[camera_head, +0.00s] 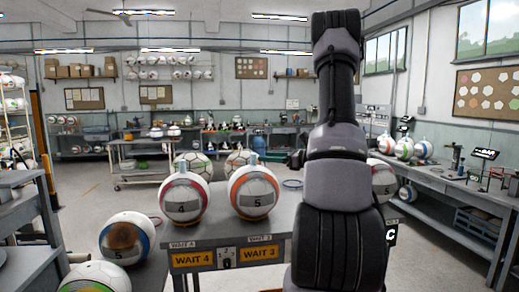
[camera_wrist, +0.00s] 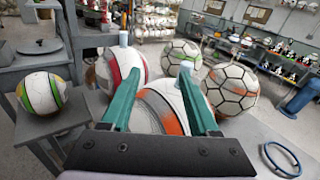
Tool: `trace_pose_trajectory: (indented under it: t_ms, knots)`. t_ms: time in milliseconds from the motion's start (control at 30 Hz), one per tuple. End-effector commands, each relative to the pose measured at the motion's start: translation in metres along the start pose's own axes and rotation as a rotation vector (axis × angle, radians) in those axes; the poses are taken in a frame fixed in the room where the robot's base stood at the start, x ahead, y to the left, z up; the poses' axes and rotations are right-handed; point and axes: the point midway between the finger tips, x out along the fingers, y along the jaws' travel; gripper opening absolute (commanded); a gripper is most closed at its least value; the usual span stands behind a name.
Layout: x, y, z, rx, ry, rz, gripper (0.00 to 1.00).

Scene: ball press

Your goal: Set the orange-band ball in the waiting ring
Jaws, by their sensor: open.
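My gripper is hidden in the head view. A thin blue ring (camera_wrist: 282,158) lies empty on the table to the right of the ball; it also shows in the head view (camera_head: 292,184).
A red-band ball (camera_head: 184,198) marked 4 stands just left of the orange-band ball. Two panelled balls (camera_wrist: 181,57) (camera_wrist: 231,88) stand close behind. A green-and-yellow ball (camera_wrist: 42,93) sits at the left. Table surface around the blue ring is clear.

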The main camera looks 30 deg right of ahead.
Motion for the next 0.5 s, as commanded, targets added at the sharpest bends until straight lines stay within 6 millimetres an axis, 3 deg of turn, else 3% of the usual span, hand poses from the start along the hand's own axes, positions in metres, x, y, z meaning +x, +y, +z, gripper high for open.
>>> trace_pose_trajectory:
  t_ms: [100, 233, 400, 500]
  knots:
    - [0.023, 0.067, 0.04, -0.166, 0.078, 0.207, 0.61]
    - [0.028, 0.148, 0.069, -0.403, 0.192, 0.446, 0.61]
    - [0.006, 0.231, 0.088, -0.76, 0.337, 0.699, 0.61]
    - [-0.015, 0.264, 0.095, -0.996, 0.416, 0.81, 0.61]
